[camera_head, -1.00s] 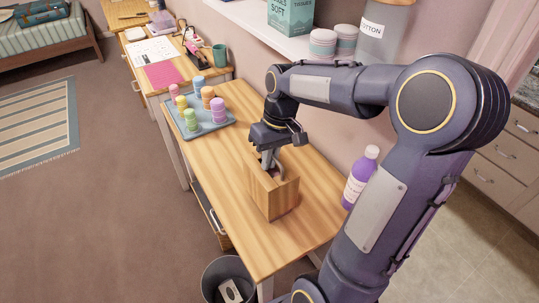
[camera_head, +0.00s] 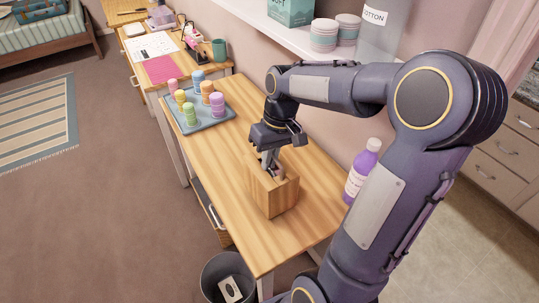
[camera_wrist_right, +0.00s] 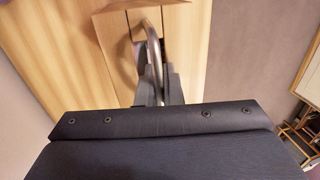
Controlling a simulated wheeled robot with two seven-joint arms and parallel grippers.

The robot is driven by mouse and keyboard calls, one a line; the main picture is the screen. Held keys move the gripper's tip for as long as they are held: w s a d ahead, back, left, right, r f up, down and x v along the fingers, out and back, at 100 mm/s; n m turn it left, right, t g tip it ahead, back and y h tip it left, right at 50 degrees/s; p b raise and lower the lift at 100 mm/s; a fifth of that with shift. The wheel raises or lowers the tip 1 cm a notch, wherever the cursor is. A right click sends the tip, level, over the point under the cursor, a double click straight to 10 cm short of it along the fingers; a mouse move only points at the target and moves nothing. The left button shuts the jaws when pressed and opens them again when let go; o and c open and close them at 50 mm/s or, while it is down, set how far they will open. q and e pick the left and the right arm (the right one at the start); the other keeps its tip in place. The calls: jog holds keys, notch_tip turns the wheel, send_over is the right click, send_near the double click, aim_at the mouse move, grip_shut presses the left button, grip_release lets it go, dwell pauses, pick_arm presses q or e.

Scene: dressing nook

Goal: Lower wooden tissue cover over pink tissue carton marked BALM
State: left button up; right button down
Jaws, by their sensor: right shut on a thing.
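The wooden tissue cover (camera_head: 269,198) is a light wood box near the front of the wooden table. My right gripper (camera_head: 270,167) points down into its top, shut on a part of it. In the right wrist view the fingers (camera_wrist_right: 153,90) close around a curved grey strip at the top of the wooden cover (camera_wrist_right: 112,35). I cannot tell whether the cover rests on the table or hangs just above it. The pink carton marked BALM does not show in either view. My left gripper is not in view.
A blue-grey tray (camera_head: 222,117) with several colored stacks stands farther back on the table (camera_head: 235,148). A purple bottle (camera_head: 361,172) stands right of the cover, near my arm. A shelf with a teal carton (camera_head: 291,11) and jars hangs above. A bin (camera_head: 229,280) stands below.

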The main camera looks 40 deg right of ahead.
jog(key=shift+f+b, duration=0.45)
jog(key=shift+f, duration=0.2)
jog(key=c, duration=1.5)
grip_release()
notch_tip(320, 180, up, 8)
jog(key=d+p, duration=0.1)
jog(key=shift+d, duration=0.25)
jog(key=shift+s, duration=0.1)
jog(key=s+a+f+t+y+p, duration=0.1)
jog(key=s+a+t+p, duration=0.2)
jog(key=s+a, duration=0.9)
jog(key=shift+s+a+t+y, duration=0.3)
jog(key=shift+s+a+t, duration=0.1)
jog(key=shift+s+t, duration=0.8)
